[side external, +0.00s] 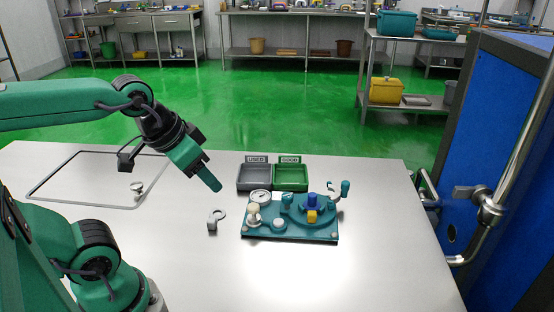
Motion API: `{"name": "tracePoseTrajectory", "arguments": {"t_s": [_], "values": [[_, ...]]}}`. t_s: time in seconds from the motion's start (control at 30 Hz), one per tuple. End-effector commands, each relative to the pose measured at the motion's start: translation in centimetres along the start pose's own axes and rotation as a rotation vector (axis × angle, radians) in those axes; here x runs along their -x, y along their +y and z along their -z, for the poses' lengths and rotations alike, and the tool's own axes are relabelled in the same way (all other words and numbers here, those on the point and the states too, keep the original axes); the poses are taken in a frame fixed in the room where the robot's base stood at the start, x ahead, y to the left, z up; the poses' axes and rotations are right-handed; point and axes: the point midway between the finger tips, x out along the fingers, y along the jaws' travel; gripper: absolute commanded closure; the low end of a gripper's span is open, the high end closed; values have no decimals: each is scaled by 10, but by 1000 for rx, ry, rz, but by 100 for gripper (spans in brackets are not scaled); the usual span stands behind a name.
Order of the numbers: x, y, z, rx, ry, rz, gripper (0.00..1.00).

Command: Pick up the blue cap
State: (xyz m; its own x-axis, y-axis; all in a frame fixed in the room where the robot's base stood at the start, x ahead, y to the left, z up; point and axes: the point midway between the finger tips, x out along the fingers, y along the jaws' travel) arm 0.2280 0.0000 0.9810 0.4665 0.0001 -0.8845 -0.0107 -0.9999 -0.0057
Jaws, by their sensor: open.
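A small blue cap (312,199) sits on the right part of the teal fixture plate (262,233), just above a yellow block (311,216). Whether the cap rests on that block or behind it I cannot tell. My gripper (213,184) hangs above the table to the left of the fixture, tilted down to the right. It is open and apart from the cap, with nothing seen between its fingers. The fingers overlap in this view, so the gap between them is hidden.
A grey bin (254,187) and a green bin (291,187) with labels stand behind the fixture. The fixture also carries a round gauge (260,197) and a crank handle (344,188). A grey hook-shaped part (214,221) lies left of it. The front table is clear.

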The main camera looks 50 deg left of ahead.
Motion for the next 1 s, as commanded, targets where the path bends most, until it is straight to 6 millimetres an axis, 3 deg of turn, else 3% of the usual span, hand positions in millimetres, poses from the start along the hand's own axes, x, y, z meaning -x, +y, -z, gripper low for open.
{"name": "tracePoseTrajectory", "arguments": {"t_s": [0.17,0.47,0.77,1.0], "values": [[-2,0,17,-41,-31,-1,52],[-17,0,65,-167,-110,-11,52],[-48,0,113,-301,-194,-33,52],[-83,0,147,-409,-258,-58,52]]}}
